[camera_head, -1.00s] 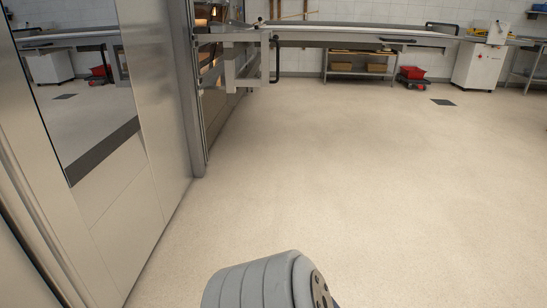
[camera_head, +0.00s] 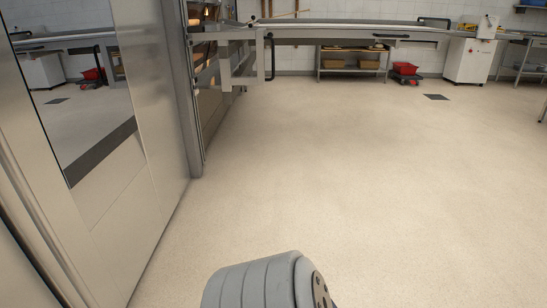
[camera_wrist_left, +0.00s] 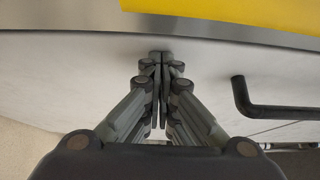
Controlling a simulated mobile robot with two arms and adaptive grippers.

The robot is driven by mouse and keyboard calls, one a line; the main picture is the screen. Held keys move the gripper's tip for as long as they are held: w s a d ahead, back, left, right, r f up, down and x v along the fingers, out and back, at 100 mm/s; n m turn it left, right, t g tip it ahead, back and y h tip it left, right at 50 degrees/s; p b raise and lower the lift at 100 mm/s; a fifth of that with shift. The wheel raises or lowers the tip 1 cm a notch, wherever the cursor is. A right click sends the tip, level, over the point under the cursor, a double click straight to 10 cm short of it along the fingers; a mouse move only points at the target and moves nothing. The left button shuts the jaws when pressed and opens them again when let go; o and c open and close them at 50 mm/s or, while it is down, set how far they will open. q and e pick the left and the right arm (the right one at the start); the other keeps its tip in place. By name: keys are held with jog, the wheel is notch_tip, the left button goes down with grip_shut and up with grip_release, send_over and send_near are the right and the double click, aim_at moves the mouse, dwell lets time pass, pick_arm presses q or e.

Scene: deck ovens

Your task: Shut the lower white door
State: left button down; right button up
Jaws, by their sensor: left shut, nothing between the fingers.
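My left gripper (camera_wrist_left: 161,60) is shut and empty in the left wrist view. Its fingertips point at a broad white panel (camera_wrist_left: 90,75); I cannot tell whether they touch it. The panel may be the white door, but its full outline is out of frame. A black bent handle (camera_wrist_left: 260,108) stands out to the right of the fingers. A metal strip (camera_wrist_left: 80,18) and a yellow surface (camera_wrist_left: 230,15) run along the top. The head view does not show either gripper or clearly show the lower white door.
A tall metal-framed front with a dark glass pane (camera_head: 70,95) stands close on the left. A long table-like loader (camera_head: 340,33) crosses the back. A white machine (camera_head: 470,60), a shelf table (camera_head: 353,62) and a red crate (camera_head: 405,69) stand beyond. The middle floor is clear.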

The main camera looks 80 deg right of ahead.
pick_arm(q)
jog(key=shift+w+a+r+n+t+y, duration=0.2)
jog(key=shift+a+r, duration=0.1)
jog(key=shift+r, duration=0.15)
jog(key=shift+w+a+r+n+t+y, duration=0.1)
jog(key=shift+w+a+r+t, duration=0.15)
jog(key=shift+r, duration=0.15)
jog(key=f+v, duration=0.1)
jog(key=v, duration=1.1)
jog(key=shift+s+d+g, duration=0.3)
jog(key=shift+g, duration=0.15)
pick_arm(e)
jog(key=shift+w+d+f, duration=0.25)
jog(key=shift+w+f, duration=0.1)
jog(key=shift+w, duration=0.1)
pick_arm(q)
jog(key=shift+f, duration=0.1)
